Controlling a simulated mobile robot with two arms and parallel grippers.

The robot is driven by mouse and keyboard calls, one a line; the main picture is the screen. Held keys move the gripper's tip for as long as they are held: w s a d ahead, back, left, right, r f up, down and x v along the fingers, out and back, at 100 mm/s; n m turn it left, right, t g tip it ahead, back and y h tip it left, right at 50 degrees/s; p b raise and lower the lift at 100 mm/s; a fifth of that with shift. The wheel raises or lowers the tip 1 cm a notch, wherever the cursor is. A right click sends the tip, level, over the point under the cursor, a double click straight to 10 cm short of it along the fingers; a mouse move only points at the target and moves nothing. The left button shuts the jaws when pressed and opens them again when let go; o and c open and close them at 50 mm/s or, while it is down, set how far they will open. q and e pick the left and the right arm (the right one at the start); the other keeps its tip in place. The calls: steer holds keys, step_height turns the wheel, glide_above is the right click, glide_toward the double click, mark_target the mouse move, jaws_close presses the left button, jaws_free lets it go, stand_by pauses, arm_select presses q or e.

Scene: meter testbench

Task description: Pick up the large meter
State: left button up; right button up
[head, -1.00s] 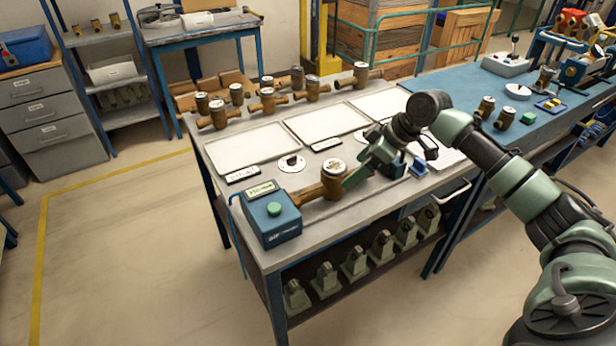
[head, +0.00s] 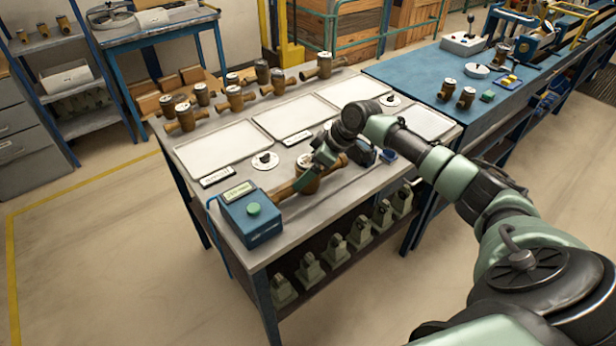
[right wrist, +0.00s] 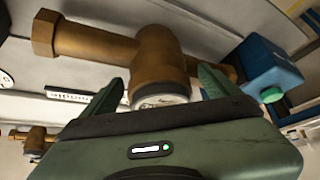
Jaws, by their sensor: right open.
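A large brass meter (head: 285,191) with a round white-faced register lies on the grey bench beside the blue test unit (head: 252,224). It also shows in the right wrist view (right wrist: 155,55), its pipe running left to a hex end. My right gripper (head: 308,180) is at the meter and partly hides it in the head view. In the right wrist view, the right gripper's fingers (right wrist: 160,88) stand apart on either side of the meter's register, with gaps visible. My left gripper is not in view.
Several smaller brass meters (head: 235,98) stand along the bench's back edge. Pale trays (head: 222,147) lie in front of them. A dark clamp-like device (head: 362,153) sits right of the meter. A blue-topped bench (head: 420,75) adjoins at right.

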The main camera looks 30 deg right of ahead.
jaws_close()
steer(key=shift+w+d+r, duration=0.1)
steer(key=shift+r, duration=0.1)
